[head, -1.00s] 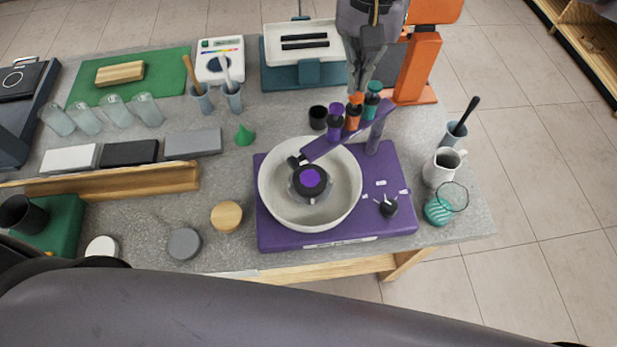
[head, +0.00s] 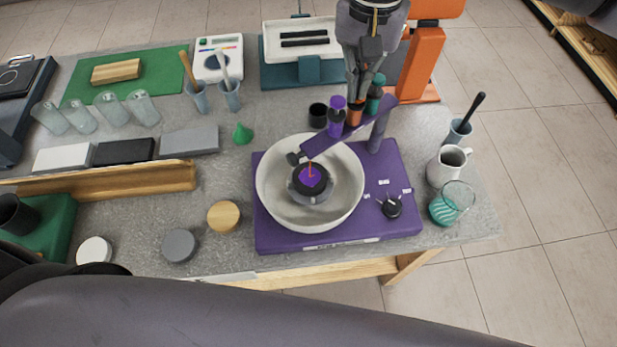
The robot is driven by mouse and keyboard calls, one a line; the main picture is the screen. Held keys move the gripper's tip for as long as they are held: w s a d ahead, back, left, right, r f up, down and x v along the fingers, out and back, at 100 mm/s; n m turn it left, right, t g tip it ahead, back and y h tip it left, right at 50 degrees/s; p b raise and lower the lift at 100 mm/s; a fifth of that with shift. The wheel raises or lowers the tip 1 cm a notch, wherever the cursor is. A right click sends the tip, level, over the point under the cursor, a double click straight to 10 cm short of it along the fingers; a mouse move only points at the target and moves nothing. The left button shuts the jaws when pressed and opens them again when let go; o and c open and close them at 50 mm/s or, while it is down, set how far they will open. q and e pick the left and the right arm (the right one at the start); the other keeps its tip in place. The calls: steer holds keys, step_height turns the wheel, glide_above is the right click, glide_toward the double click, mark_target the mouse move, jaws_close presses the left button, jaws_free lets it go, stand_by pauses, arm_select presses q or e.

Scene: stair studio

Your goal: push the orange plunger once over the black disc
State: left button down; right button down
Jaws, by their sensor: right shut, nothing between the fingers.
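The orange plunger (head: 354,115) stands in the purple dispenser arm (head: 335,135), between a purple plunger (head: 336,110) and a teal one (head: 375,92). My right gripper (head: 355,97) is shut and empty, its fingertips down on or just above the orange plunger's top; contact is hard to tell. A thin orange streak (head: 310,168) shows below the dispenser arm's end, over the black disc (head: 325,184). The disc sits in the middle of the white bowl (head: 352,205) and has a purple patch on top. My left gripper is not in view.
The bowl sits on a purple base (head: 275,238) with a knob (head: 392,206). A white jug (head: 447,165) and a teal-striped glass (head: 451,203) stand to its right. A green cone (head: 242,133) and round discs (head: 224,217) are to its left.

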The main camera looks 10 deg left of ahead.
steer(key=shift+r+p, duration=0.85)
steer(key=shift+r, duration=0.85)
step_height(320, 180, up, 6)
steer(key=p, duration=0.3)
